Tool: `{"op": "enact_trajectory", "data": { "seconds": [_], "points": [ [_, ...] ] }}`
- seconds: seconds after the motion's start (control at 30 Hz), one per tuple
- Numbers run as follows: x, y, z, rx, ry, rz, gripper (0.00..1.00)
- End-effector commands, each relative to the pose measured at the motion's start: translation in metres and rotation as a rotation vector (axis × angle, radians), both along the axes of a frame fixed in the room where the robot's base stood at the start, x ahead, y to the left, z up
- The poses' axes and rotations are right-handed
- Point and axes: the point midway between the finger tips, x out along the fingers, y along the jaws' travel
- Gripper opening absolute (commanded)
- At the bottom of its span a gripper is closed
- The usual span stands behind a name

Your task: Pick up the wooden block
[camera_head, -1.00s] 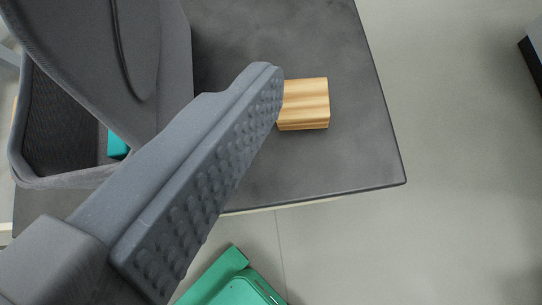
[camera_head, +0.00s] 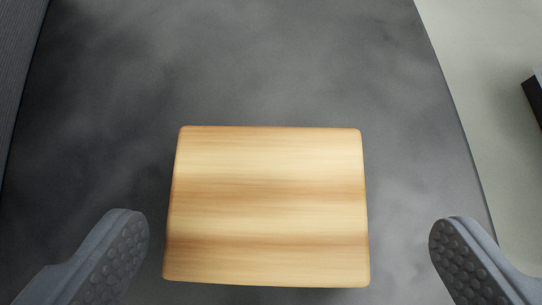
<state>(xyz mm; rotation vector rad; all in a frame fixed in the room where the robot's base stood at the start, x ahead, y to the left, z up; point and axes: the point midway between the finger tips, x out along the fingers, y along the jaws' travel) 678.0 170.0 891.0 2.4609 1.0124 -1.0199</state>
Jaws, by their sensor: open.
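The wooden block (camera_head: 267,205) is pale with darker brown grain bands and rounded edges. It lies flat on the dark grey table top (camera_head: 270,70), large in the lower middle of the view. My gripper (camera_head: 290,248) is open, with one studded grey finger at the lower left and the other at the lower right. The block lies between the two fingers, with a gap on each side, so neither finger appears to touch it. The height of the fingertips above the table is hard to tell.
A grey fabric-like wall (camera_head: 20,70) stands along the left edge. The table's right edge drops to a pale floor (camera_head: 490,90). A black object (camera_head: 534,100) shows at the far right. The table beyond the block is clear.

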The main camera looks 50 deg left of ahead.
Motion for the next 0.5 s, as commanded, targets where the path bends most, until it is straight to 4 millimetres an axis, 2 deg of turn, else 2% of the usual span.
{"op": "enact_trajectory", "data": {
  "seconds": [0.27,0.5],
  "points": [
    [0.006,0.009,-0.011,-0.001,0.002,0.001,0.94],
    [0.021,0.03,-0.03,-0.001,-0.001,-0.001,0.94]
  ]
}}
